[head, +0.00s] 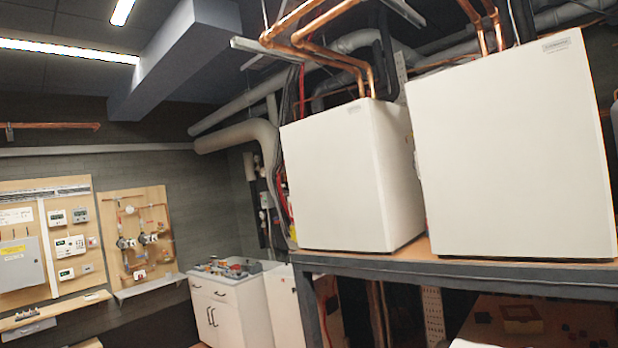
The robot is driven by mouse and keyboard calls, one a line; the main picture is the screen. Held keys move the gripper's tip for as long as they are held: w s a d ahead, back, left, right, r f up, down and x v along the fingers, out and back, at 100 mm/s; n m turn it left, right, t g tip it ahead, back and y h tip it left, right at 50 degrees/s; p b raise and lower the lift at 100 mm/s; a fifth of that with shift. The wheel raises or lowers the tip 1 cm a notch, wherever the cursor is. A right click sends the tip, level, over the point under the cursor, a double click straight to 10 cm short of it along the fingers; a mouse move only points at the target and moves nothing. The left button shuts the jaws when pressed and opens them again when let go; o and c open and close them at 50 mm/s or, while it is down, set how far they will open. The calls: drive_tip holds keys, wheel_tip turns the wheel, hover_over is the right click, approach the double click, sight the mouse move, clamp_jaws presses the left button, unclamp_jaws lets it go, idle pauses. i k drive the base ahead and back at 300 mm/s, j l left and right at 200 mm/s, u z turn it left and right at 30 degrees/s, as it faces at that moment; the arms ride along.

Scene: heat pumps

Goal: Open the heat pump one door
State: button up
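Two white box-shaped heat pumps stand side by side on a raised shelf. The smaller one (338,185) is in the middle of the head view, with its plain front panel flush and closed. The larger one (510,150) is at the right, nearer to me, with a small label at its top right corner and its front also closed. I cannot tell from the view which of them is heat pump one. No handle shows clearly on either front. My gripper is not in view.
The dark-framed shelf (460,275) carries both units. Copper pipes (335,50) rise above them. A white cabinet (228,310) with loose parts on top stands at the lower left. Wooden boards with gauges (137,235) and controllers hang on the left wall.

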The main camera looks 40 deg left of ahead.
sight(330, 157)
drive_tip(key=i+j+u, duration=1.4)
drive_tip(key=i+u, duration=0.3)
drive_tip(key=i+j, duration=0.1)
drive_tip(key=i, duration=1.65)
